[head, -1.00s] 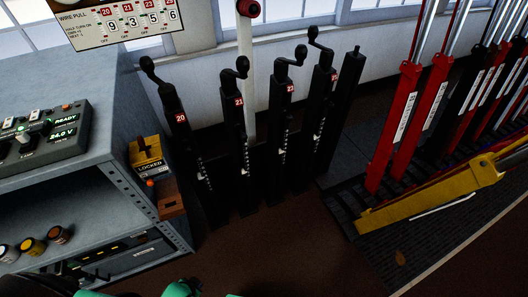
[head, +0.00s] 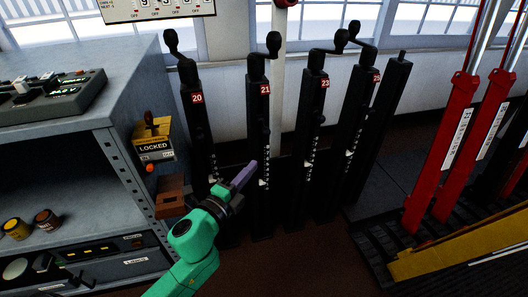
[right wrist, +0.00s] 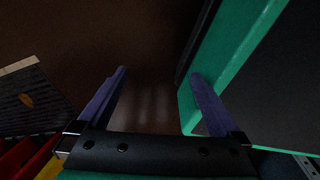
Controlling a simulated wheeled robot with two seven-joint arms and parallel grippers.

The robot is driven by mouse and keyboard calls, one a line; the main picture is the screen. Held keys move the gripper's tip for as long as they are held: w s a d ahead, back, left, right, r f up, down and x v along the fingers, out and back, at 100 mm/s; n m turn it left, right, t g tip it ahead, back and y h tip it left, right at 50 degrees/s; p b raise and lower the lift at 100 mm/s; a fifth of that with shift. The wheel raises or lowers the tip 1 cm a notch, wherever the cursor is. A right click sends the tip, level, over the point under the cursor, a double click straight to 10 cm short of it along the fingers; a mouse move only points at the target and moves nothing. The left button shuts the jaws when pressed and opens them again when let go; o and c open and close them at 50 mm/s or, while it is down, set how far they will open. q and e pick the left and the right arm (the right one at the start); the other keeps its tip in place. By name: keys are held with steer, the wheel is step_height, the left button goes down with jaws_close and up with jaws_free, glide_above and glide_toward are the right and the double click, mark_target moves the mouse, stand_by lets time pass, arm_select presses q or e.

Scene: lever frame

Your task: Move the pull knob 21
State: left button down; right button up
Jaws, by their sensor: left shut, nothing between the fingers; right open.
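Post 21 (head: 257,145) is a slim black column with a red number plate 21 (head: 265,89), a crank handle (head: 272,45) on top and a white scale down its front. A small dark knob (head: 267,130) seems to stand out on its upper right side, but black on black makes it hard to tell. My left gripper (head: 250,168), with purple fingers on a green arm, is shut and empty in front of the lower part of post 21. Whether it touches the post cannot be told. My right gripper (right wrist: 158,78) is open and empty above a dark floor.
Similar posts 20 (head: 197,125) and 23 (head: 312,130) stand close on either side, with another to the right. A grey cabinet (head: 90,125) with a yellow LOCKED box (head: 153,143) is at left. Red levers (head: 455,135) and a yellow bar (head: 450,250) are at right.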

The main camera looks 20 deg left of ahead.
arm_select(q)
glide_toward(270, 133)
steer(key=w+d, duration=0.1)
steer(key=d, duration=0.2)
steer(key=w, duration=0.1)
steer(key=w+a, duration=0.1)
steer(key=w, duration=0.1)
steer(key=w+p, duration=0.1)
steer(key=shift+w+a, duration=0.3)
steer(key=shift+w, duration=0.1)
arm_select(e)
steer(key=shift+s+d+r, duration=0.1)
steer(key=shift+s+r, duration=0.2)
steer(key=shift+s, duration=0.45)
